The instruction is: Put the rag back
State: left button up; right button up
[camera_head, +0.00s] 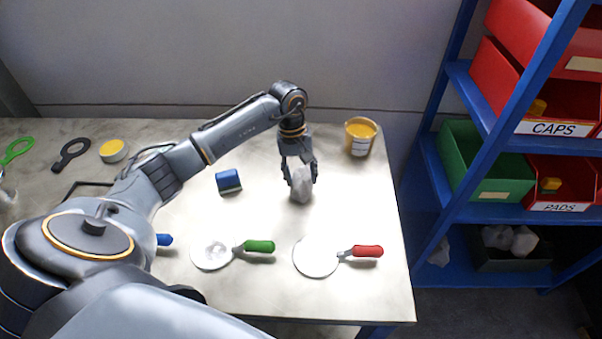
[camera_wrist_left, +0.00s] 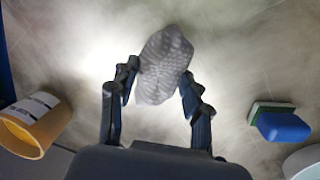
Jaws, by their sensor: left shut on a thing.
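A crumpled grey-white rag (camera_head: 301,188) is between the fingers of my left gripper (camera_head: 301,178), over the right half of the grey table. In the left wrist view the rag (camera_wrist_left: 163,66) shows a dimpled surface, and the fingers of my left gripper (camera_wrist_left: 160,88) are shut on it from both sides. I cannot tell whether the rag touches the tabletop. Similar pale crumpled cloths (camera_head: 510,238) lie in a dark bin (camera_head: 514,261) on the low shelf at the right. My right gripper is not in view.
A yellow tub (camera_head: 360,137) stands behind the rag, a blue-green sponge (camera_head: 228,181) to its left. Green-handled (camera_head: 232,250) and red-handled (camera_head: 335,256) round tools lie in front. A blue rack (camera_head: 440,165) holds a green bin (camera_head: 476,165) and red bins (camera_head: 562,182).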

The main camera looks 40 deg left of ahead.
pick_arm(q)
jog(key=shift+f, duration=0.8)
jog(key=o, duration=1)
jog(key=shift+r, duration=0.1)
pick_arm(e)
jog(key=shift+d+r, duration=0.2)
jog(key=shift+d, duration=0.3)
